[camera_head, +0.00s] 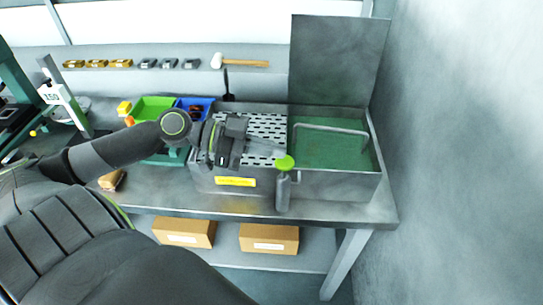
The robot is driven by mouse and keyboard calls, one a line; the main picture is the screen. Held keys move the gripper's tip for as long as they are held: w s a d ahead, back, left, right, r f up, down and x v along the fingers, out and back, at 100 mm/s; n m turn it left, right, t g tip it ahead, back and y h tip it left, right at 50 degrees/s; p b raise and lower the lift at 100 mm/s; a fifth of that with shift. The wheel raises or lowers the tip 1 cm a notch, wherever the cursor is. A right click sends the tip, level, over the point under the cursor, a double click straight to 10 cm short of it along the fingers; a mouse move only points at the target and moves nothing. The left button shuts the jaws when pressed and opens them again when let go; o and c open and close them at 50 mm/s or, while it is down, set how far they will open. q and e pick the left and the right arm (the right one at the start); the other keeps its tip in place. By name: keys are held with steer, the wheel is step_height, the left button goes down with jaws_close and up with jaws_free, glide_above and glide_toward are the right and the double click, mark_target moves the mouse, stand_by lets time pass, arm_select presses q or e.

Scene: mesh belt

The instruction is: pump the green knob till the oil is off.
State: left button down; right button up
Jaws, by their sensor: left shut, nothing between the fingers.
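The green knob (285,162) is a round cap on top of a grey cylinder (283,191) at the front of a metal washing tank (340,187). My left gripper (279,152) reaches in from the left over the perforated tray, its fingers shut and empty. Its tips are at the knob's upper left edge in the picture; I cannot tell whether they touch it. The right part of the tank has a green mesh-like bottom (338,152) and a bent metal bar (335,128). No oil can be made out. My right gripper is not in view.
The tank's raised lid (338,60) stands behind it. Green (153,107) and blue (196,103) bins sit left of the tank, partly behind my arm. Cardboard boxes (184,232) lie on the lower shelf. A wall closes the right side.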

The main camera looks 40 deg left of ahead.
mark_target(276, 165)
arm_select(q)
steer(key=shift+f, duration=0.7)
